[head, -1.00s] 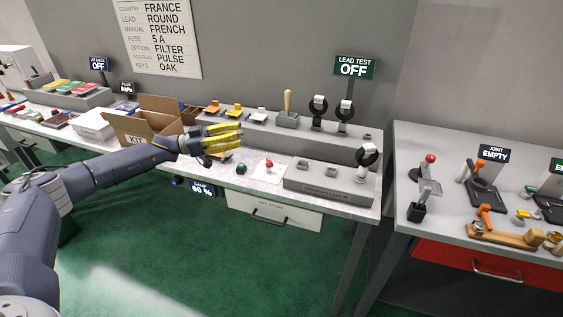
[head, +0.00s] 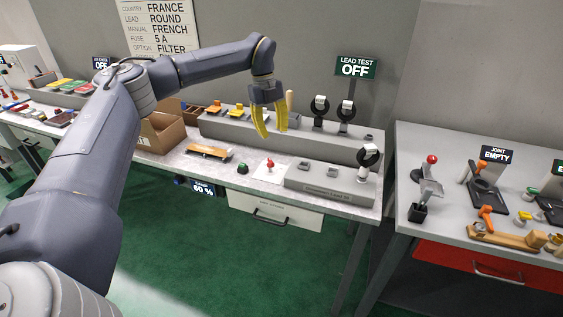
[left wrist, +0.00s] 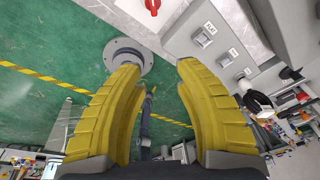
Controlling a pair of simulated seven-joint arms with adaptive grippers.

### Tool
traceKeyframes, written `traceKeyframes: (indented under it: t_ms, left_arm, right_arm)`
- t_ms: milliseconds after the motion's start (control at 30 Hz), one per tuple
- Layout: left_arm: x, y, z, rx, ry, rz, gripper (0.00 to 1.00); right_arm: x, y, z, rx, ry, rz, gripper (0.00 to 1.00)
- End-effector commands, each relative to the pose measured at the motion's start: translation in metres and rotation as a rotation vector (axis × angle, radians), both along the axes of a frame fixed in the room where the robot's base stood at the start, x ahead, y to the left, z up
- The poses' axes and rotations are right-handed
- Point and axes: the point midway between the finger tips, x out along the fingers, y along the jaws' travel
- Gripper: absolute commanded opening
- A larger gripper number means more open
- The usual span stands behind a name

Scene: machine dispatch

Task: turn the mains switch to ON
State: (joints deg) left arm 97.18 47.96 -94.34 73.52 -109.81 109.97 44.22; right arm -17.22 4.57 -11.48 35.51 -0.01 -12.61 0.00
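A small red knob (head: 269,163) stands on a white plate on the light bench top, in front of the grey raised ledge; it looks like the mains switch, but no label on it is legible. The knob also shows at the top edge of the left wrist view (left wrist: 153,6). My left gripper (head: 274,133) points down above and behind the knob, apart from it. Its yellow fingers are spread and empty, as the left wrist view shows too (left wrist: 158,66). The "LEAD TEST" sign (head: 355,67) reads OFF. My right gripper is out of view.
A green button (head: 243,168) sits left of the knob. A grey test block (head: 325,185) with sockets lies right of it. A wooden piece (head: 208,152) and an open cardboard box (head: 160,134) are further left. Black-and-white round fittings stand on the ledge (head: 300,136).

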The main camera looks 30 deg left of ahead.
Motion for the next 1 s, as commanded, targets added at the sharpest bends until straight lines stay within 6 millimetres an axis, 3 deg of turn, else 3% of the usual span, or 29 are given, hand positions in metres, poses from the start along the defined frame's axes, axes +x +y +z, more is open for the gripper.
traceKeyframes:
  t_ms: [200,367,567,1000]
  left_arm:
    - [0.011,0.026,0.024,0.162,-0.045,0.009,0.33]
    - [0.013,0.031,0.025,0.196,-0.053,0.013,0.33]
    - [0.012,0.032,0.001,0.196,-0.050,0.012,0.33]
    - [0.012,0.031,-0.080,0.194,-0.051,0.011,0.33]
  right_arm:
    - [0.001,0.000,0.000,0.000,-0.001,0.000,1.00]
    - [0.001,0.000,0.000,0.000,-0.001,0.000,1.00]
    - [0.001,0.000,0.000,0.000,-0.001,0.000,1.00]
    - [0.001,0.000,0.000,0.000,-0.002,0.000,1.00]
